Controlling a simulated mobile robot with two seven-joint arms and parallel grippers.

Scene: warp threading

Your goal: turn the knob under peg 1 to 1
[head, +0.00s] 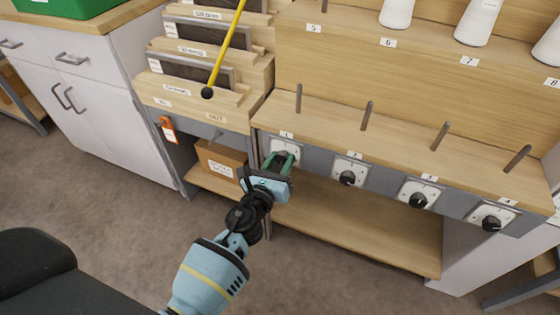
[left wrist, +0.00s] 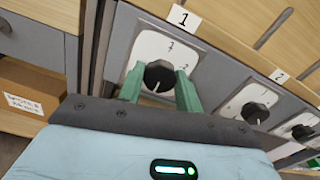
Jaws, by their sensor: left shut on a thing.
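The knob under peg 1 is a black dial on a white plate (head: 278,146), mostly hidden by my gripper in the head view. In the left wrist view the knob (left wrist: 158,76) sits between the green fingers, its white mark pointing down in the picture. Its plate (left wrist: 147,48) shows small printed numbers above and to the right. My left gripper (head: 285,162) is shut on the knob, with a finger on each side (left wrist: 160,88). Peg 1 (head: 299,98) stands upright on the wooden shelf above. My right gripper is not in view.
Similar knobs sit under peg 2 (head: 347,178), peg 3 (head: 418,201) and peg 4 (head: 491,223) to the right. White cones (head: 397,13) stand on the upper shelf. A cardboard box (head: 220,162) is on the lower shelf at left. A yellow stick (head: 228,45) hangs above the left racks.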

